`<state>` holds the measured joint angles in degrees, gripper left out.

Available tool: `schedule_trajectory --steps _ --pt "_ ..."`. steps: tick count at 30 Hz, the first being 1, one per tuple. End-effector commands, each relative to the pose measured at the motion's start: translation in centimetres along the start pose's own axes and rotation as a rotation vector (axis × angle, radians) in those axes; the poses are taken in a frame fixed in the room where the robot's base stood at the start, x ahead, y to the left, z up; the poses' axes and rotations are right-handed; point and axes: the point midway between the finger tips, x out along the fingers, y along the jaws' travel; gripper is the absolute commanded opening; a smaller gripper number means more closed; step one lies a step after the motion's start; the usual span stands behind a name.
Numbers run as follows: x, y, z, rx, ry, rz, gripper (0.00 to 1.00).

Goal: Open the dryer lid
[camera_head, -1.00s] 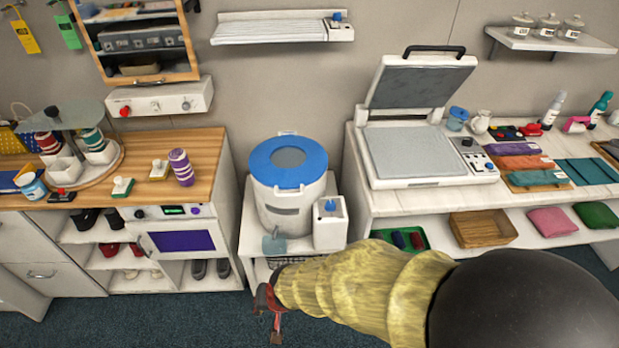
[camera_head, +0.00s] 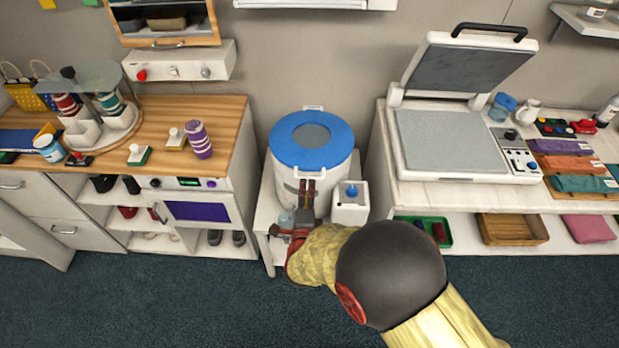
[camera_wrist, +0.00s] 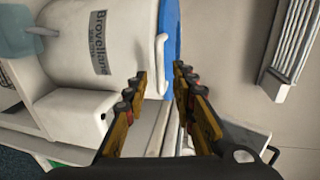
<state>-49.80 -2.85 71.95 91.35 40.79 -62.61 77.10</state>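The dryer is a white drum (camera_head: 283,176) with a round blue lid (camera_head: 285,150) that has a grey window. The lid lies shut on top. My gripper (camera_head: 307,186) is at the drum's front, just below the lid's near edge, and hides part of the drum. In the wrist view the drum (camera_wrist: 95,40) looks turned on its side, with the blue lid edge (camera_wrist: 172,20) and a white handle (camera_wrist: 161,52) ahead of the fingers. My gripper (camera_wrist: 160,71) is open, its fingers apart and nothing held. I cannot tell whether a finger touches the handle.
A white box with a blue knob (camera_head: 350,202) stands right of the drum. A wooden-topped counter (camera_head: 228,125) is at left, and a press with a raised lid (camera_head: 450,142) at right. A white wall shelf (camera_head: 315,3) hangs above. The floor in front is clear.

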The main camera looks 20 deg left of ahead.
Motion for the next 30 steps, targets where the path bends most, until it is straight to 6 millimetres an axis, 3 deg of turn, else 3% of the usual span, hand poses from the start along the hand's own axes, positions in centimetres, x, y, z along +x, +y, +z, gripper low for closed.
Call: schedule_trajectory --steps 6,12,24,30 --pt "3.5 0.2 -0.1 -0.001 0.001 0.001 0.26" --pt "5.8 0.2 0.0 -0.002 -0.001 0.002 0.26" --pt "6.5 0.0 0.0 -0.004 -0.001 0.002 0.26" --pt "6.5 0.1 0.0 -0.004 -0.001 0.002 0.14"
